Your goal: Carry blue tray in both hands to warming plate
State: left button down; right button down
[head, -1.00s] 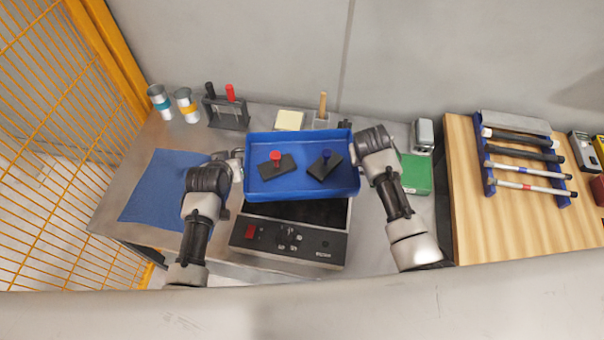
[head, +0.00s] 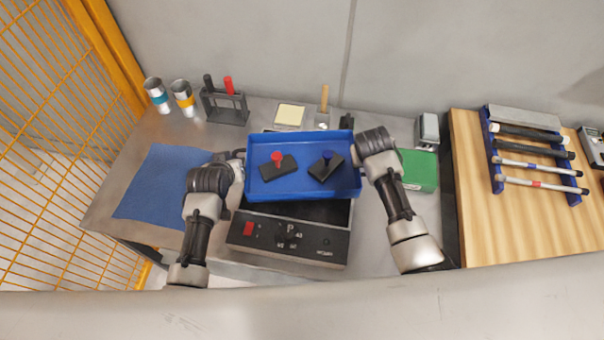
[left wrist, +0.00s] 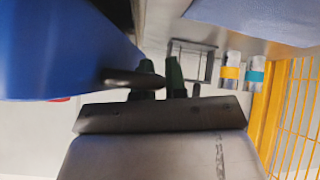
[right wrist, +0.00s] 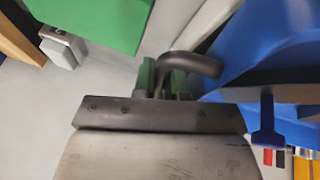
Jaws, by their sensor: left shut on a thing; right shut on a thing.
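The blue tray (head: 300,190) is held up between my two grippers in the head view, over the back part of the warming plate (head: 290,238). Two dark blocks lie in it, one with a red knob (head: 277,157) and one with a blue knob (head: 327,156). My left gripper (head: 238,163) is shut on the tray's left handle; the tray side (left wrist: 60,50) shows in the left wrist view. My right gripper (head: 358,160) is shut on the right handle (right wrist: 195,65). The tray hides much of the plate's dark top; the front panel with red switch shows.
A blue cloth (head: 160,190) lies to the left. Two banded cans (head: 183,98), a dark rack (head: 225,105) and a cream pad (head: 289,115) stand behind. A green box (head: 418,170) is close right of my right gripper. A wooden table (head: 480,220) holds a tool rack.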

pick_arm(q)
jog(key=shift+f+b, duration=0.65)
pick_arm(e)
jog(key=shift+f, duration=0.65)
pick_arm(q)
jog(key=c, duration=1.6)
grip_release()
jog(key=shift+f, duration=0.1)
pick_arm(e)
jog(key=c, duration=1.6)
grip_release()
jog(key=shift+f, duration=0.1)
pick_arm(q)
jog(key=o, duration=0.4)
jog(key=shift+s, duration=0.1)
pick_arm(e)
jog(key=o, duration=0.4)
jog(key=shift+s, duration=0.1)
pick_arm(q)
jog(key=shift+o, duration=0.2)
pick_arm(e)
jog(key=shift+o, duration=0.2)
